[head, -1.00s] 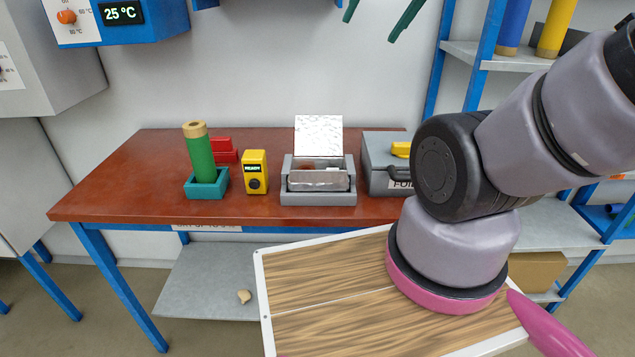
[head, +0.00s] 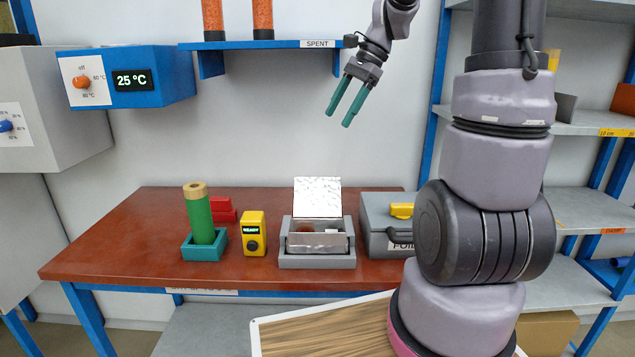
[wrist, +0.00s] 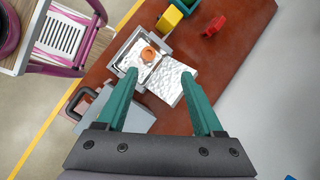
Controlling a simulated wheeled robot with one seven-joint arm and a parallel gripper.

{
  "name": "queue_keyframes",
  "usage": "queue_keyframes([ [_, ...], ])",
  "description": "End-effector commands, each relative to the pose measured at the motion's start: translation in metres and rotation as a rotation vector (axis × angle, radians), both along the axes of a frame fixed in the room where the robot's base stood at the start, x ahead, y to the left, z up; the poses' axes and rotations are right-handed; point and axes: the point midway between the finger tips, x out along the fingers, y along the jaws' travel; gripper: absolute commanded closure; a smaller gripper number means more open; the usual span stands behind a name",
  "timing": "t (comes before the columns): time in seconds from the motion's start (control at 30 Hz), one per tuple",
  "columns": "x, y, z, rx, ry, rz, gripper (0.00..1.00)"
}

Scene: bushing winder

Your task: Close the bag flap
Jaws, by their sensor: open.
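The silver foil bag (head: 318,240) sits in a grey holder (head: 317,262) on the brown bench. Its flap (head: 317,197) is open and stands up at the back of the bag. In the wrist view the bag (wrist: 130,61) is open, with an orange-brown piece (wrist: 148,54) inside, and the flap (wrist: 169,83) extends from its side. My gripper (head: 338,118) is open and empty, in the air well above the flap. In the wrist view its green fingers (wrist: 160,74) appear on either side of the flap, apart from it.
A grey case (head: 377,226) with a yellow item on top stands right of the holder. A yellow device (head: 254,241), a green cylinder in a teal stand (head: 203,252) and a red block (head: 222,210) stand left. The SPENT shelf (head: 270,44) is above.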

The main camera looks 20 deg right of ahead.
Motion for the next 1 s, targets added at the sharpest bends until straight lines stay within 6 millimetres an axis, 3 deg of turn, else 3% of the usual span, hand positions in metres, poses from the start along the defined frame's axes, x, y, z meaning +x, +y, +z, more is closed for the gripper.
queue_keyframes([
  [0.2,0.059,-0.019,-0.054,0.201,0.294,-0.232,0.31],
  [0.5,0.123,-0.054,-0.141,0.489,0.697,-0.527,0.31],
  [0.7,0.147,-0.077,-0.192,0.648,0.909,-0.666,0.31],
  [0.87,0.154,-0.085,-0.211,0.710,0.989,-0.712,0.31],
  [1.0,0.155,-0.079,-0.216,0.721,1.005,-0.719,0.31],
])
